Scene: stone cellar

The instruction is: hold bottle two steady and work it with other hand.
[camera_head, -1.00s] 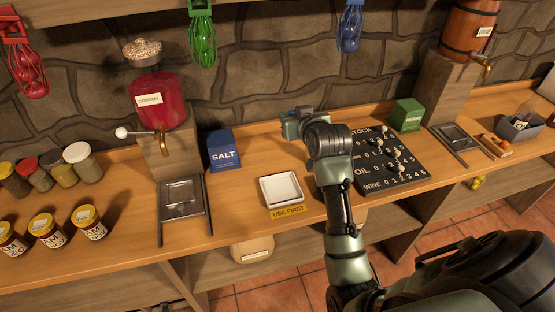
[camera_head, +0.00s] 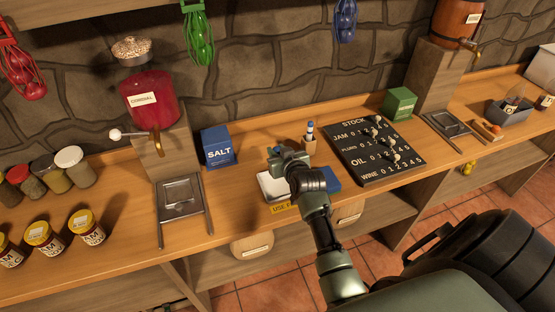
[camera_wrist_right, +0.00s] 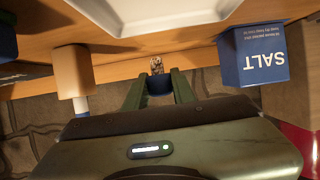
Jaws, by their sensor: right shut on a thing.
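My right gripper (camera_head: 287,158) is over the counter, just behind the white tray (camera_head: 268,190). In the right wrist view my right gripper (camera_wrist_right: 158,88) is shut on a small dark blue thing (camera_wrist_right: 158,84) with a speckled brown end; its kind is unclear, and the gripper hides it in the head view. No label reading bottle two shows. My left gripper is not in view.
The salt box (camera_head: 217,147) stands left of the gripper; a wooden holder with a pen (camera_head: 309,146) is close on its right. A flat blue thing (camera_head: 332,180) and the black stock board (camera_head: 376,152) lie further right. A cordial dispenser (camera_head: 150,100) stands at left.

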